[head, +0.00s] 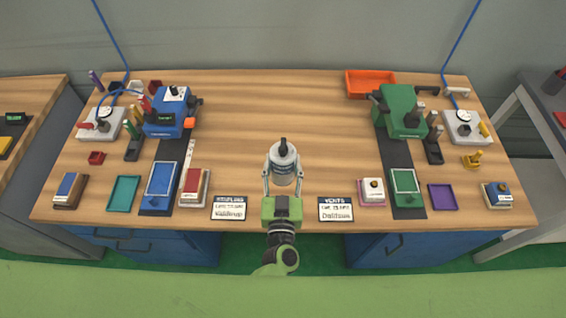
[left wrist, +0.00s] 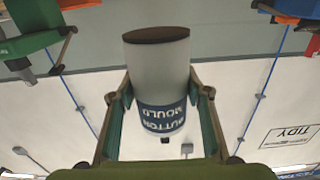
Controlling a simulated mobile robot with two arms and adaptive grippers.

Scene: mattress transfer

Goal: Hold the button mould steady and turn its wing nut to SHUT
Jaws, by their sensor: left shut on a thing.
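The button mould (head: 283,168) is a grey cylinder with a dark label band, in the middle of the head view. A dark piece (head: 283,148) stands on its top, perhaps the wing nut; its setting is too small to read. My left gripper (head: 283,182) is shut around the mould's sides, one finger on each side. In the left wrist view the mould (left wrist: 158,80) appears upside down between the fingers, with the words BUTTON MOULD on its label and its brown end face showing, clear of the table. My right gripper is in neither view.
The wooden table (head: 250,110) is clear behind the mould. A blue machine (head: 165,122) stands left and a green machine (head: 402,110) right, with small trays and blocks around. Two cards (head: 229,207) (head: 336,209) lie at the front edge. An orange tray (head: 370,80) is at the back.

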